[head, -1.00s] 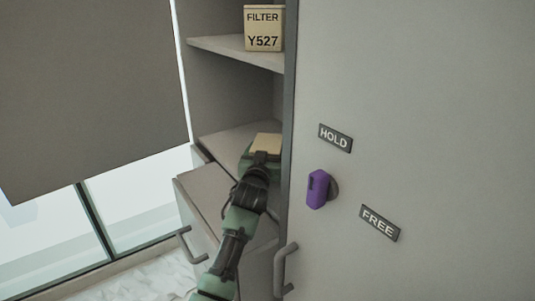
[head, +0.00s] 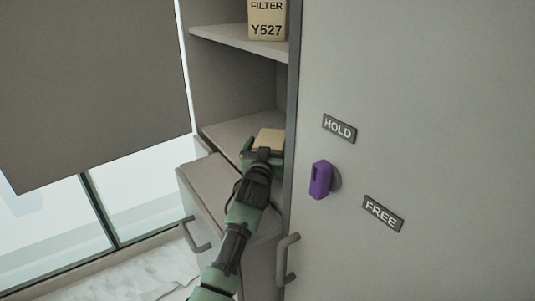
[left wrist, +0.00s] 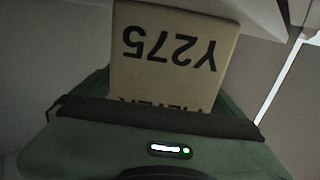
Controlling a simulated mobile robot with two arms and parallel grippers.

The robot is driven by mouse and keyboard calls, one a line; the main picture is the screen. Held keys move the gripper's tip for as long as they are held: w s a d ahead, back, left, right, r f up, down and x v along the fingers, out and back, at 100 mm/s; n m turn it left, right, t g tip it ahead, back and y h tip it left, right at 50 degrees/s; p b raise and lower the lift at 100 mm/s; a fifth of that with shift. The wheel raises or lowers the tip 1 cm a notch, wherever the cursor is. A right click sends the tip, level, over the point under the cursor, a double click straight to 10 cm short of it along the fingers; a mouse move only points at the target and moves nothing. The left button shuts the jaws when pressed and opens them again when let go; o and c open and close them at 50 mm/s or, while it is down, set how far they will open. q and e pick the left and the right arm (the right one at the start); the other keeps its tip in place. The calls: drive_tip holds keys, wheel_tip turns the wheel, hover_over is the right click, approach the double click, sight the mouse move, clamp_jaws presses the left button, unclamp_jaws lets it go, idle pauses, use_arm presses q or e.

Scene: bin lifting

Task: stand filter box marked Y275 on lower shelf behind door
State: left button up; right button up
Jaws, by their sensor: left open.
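The tan filter box (head: 270,136) is at the lower shelf (head: 232,130), partly behind the edge of the cabinet door (head: 420,70). In the left wrist view the box (left wrist: 175,50) shows Y275, upside down in that picture, with the FILTER line partly hidden by my gripper. My left gripper (head: 262,153) is open at the near side of the box, its green fingers beside it. I cannot tell whether they still touch it, and the box's base is hidden. My right gripper is not in view.
Another filter box, Y527 (head: 267,20), stands on the upper shelf (head: 240,38). A purple knob (head: 320,180) on the door sits between the HOLD (head: 339,129) and FREE (head: 382,214) labels. A drawer (head: 208,185) juts out below the lower shelf, beside my left arm.

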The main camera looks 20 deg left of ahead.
use_arm(q)
drive_tip(key=s+d+b, duration=0.1)
drive_tip(key=s, duration=1)
drive_tip(key=shift+s+d, duration=0.2)
drive_tip(key=shift+s, duration=0.15)
drive_tip(key=shift+f, duration=0.15)
